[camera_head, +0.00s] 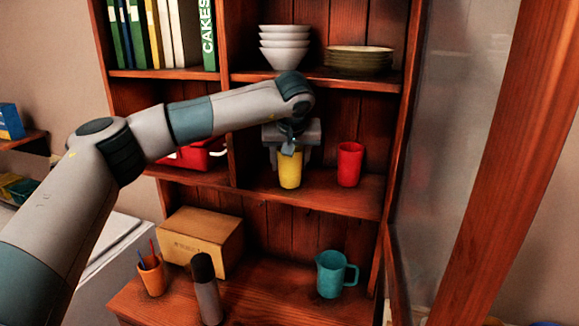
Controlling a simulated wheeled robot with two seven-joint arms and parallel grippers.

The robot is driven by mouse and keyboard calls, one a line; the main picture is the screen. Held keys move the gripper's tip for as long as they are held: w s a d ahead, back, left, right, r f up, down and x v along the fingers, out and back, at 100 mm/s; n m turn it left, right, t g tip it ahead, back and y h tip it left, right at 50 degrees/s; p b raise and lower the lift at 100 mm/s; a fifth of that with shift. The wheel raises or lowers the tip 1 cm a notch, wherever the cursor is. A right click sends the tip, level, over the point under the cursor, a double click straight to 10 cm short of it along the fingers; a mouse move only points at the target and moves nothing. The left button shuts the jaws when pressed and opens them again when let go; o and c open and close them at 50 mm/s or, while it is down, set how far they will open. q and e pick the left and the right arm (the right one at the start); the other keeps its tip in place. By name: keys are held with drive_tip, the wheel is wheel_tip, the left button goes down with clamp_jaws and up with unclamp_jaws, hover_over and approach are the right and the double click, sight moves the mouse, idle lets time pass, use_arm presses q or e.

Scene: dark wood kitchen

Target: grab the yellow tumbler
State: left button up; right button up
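The yellow tumbler (290,174) stands upright on the middle shelf of the wooden hutch. My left arm reaches in from the left, and its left gripper (290,154) is at the tumbler's upper part. The fingers look spread, one on each side of the tumbler, with what seems a small gap. The gripper hides part of the rim, and I cannot tell whether either finger touches the tumbler. My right gripper is not in view.
A red tumbler (350,164) stands close to the right on the same shelf. A vertical divider (233,150) is on the left. Bowls (284,46) and stacked plates (359,60) sit above. A teal pitcher (333,274), a box (201,241) and a dark-topped bottle (206,290) stand below.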

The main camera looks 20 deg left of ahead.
use_arm(q)
drive_tip(key=s+d+b, duration=0.3)
drive_tip(key=s+b, duration=0.1)
drive_tip(key=s, duration=0.4)
drive_tip(key=s+d+b, duration=0.3)
drive_tip(key=s+b, duration=0.1)
drive_tip(key=s, duration=0.5)
drive_tip(key=shift+d+b, duration=0.2)
drive_tip(key=shift+b, duration=0.2)
drive_tip(key=shift+w, duration=0.1)
